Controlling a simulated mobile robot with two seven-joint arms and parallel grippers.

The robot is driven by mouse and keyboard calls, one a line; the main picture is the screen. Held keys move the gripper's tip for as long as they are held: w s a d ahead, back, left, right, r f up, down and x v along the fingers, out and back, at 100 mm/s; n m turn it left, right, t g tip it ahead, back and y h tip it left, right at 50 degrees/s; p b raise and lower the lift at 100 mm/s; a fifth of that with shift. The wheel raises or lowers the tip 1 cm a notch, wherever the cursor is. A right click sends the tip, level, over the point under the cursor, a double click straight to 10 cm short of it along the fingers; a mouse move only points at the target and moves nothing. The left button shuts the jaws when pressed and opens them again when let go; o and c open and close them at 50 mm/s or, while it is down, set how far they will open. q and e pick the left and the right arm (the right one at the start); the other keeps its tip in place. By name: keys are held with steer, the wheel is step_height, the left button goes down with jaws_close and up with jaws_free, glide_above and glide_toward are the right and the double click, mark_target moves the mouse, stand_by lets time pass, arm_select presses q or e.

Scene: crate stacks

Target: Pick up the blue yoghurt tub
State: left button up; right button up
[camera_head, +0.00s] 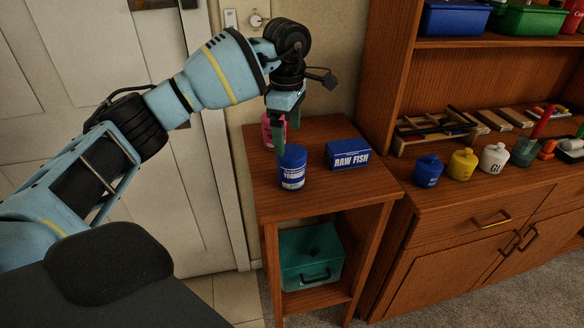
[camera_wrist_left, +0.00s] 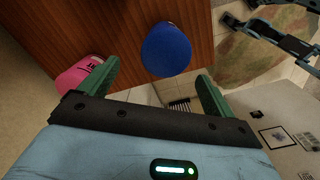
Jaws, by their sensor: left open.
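The blue yoghurt tub (camera_head: 292,168) stands upright near the front left of the small wooden side table (camera_head: 325,190). In the left wrist view its round blue lid (camera_wrist_left: 166,50) shows from above, just beyond the fingertips and roughly between them. My left gripper (camera_head: 285,128) points down above and behind the tub, with green fingers open and nothing between them. In the left wrist view my left gripper (camera_wrist_left: 157,70) is spread wide. I cannot tell whether a finger touches the tub. My right gripper is not in view.
A pink tub (camera_head: 267,131) stands behind the blue one, close to a left finger and partly hidden. A blue raw fish box (camera_head: 347,155) lies to the right. A teal box (camera_head: 310,262) sits on the lower shelf. A wooden cabinet (camera_head: 450,205) stands at the right.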

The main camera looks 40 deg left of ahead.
mark_target(290, 151)
arm_select(q)
steer(key=shift+f, duration=1.25)
steer(key=f, duration=0.4)
steer(key=shift+s+d+f+p, duration=0.25)
steer(key=shift+d+f+p, duration=0.05)
steer(key=shift+d+p, duration=0.1)
steer(key=shift+f, duration=0.3)
steer(key=shift+c, duration=0.2)
steer(key=c, duration=0.9)
steer(key=shift+c, duration=1.1)
steer(key=shift+r, duration=0.1)
